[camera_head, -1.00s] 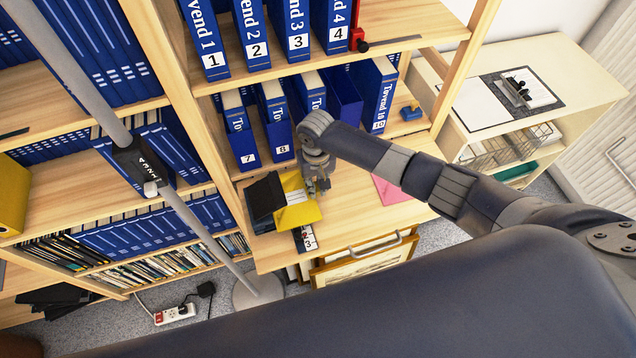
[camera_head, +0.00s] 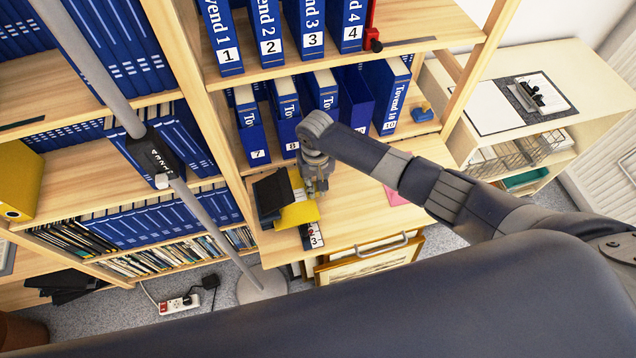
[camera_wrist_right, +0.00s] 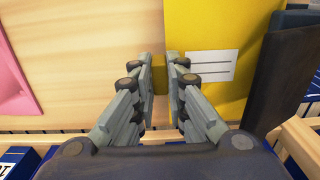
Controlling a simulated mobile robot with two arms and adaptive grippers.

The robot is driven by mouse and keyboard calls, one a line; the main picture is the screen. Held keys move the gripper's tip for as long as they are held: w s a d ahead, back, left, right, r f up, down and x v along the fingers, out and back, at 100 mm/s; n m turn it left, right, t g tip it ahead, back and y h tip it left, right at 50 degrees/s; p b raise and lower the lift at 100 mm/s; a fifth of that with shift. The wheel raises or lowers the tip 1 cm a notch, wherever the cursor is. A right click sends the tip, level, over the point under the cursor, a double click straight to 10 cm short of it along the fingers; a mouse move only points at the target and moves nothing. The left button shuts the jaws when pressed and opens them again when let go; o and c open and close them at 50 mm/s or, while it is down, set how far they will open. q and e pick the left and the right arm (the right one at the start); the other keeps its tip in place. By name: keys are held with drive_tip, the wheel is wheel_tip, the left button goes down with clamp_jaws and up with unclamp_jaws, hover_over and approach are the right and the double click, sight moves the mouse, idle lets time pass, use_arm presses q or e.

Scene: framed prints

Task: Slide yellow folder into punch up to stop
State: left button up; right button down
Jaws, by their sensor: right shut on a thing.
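The yellow folder (camera_head: 298,214) lies on the wooden desk surface, its left part against or under the black punch (camera_head: 270,196). I cannot tell how deep it sits in the punch. In the right wrist view the fingers (camera_wrist_right: 161,88) close on a yellow edge piece. The folder (camera_wrist_right: 205,28) with its white label lies just right of them, and the dark punch (camera_wrist_right: 290,65) is at the far right. My left gripper is not in view.
Blue numbered binders (camera_head: 247,125) stand on the shelf behind the desk. A pink sheet or folder (camera_head: 396,197) lies to the right, partly behind my arm. A dark numbered item (camera_head: 312,236) lies at the desk's front edge. Bare desk (camera_head: 350,215) shows right of the gripper.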

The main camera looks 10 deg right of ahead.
drive_tip(key=shift+a, duration=0.25)
drive_tip(key=c, duration=1.5)
unclamp_jaws()
drive_tip(key=shift+c, duration=0.2)
wheel_tip(320, 180, up, 7)
drive_tip(key=p, duration=0.8)
drive_tip(key=shift+s, duration=0.1)
